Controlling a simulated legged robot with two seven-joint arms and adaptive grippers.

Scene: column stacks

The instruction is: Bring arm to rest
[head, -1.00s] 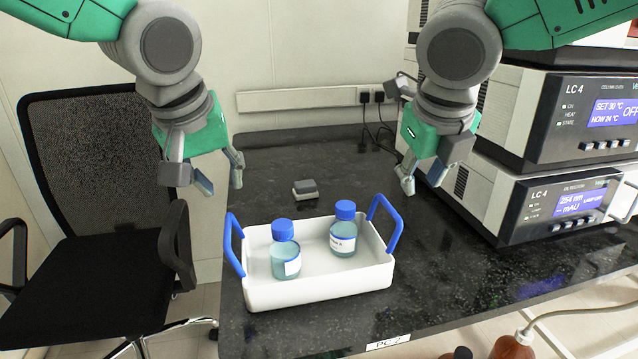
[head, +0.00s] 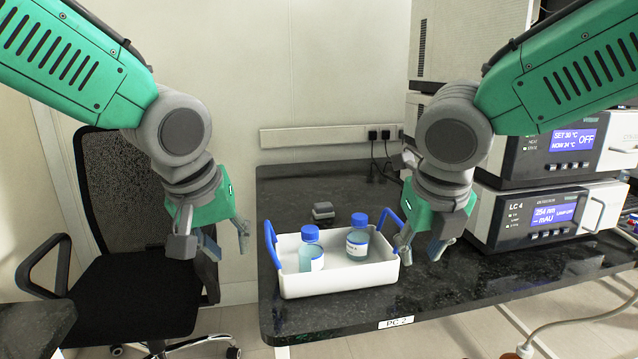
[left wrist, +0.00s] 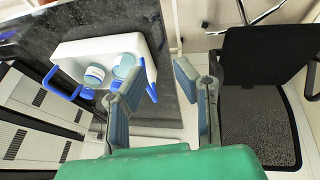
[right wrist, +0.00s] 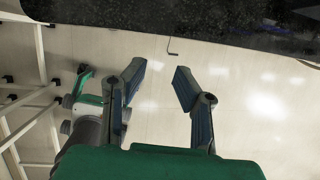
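My left gripper (head: 212,243) hangs left of the bench, above the chair side, open and empty. Its spread fingers also show in the left wrist view (left wrist: 197,95). My right gripper (head: 420,246) hangs in front of the tray's right end in the head view, open. The right wrist view shows its fingers (right wrist: 160,90) apart with only floor between them. A white tray (head: 338,284) with two blue handles stands on the black bench. Two blue-capped bottles (head: 311,257) (head: 357,244) stand upright in it. The right gripper partly covers the tray's right handle.
A black office chair (head: 130,300) stands left of the bench (head: 450,290). Stacked LC 4 instruments (head: 540,215) stand at the right. A small grey block (head: 323,211) lies behind the tray. The bench's front edge is at a "PC 2" label (head: 396,322).

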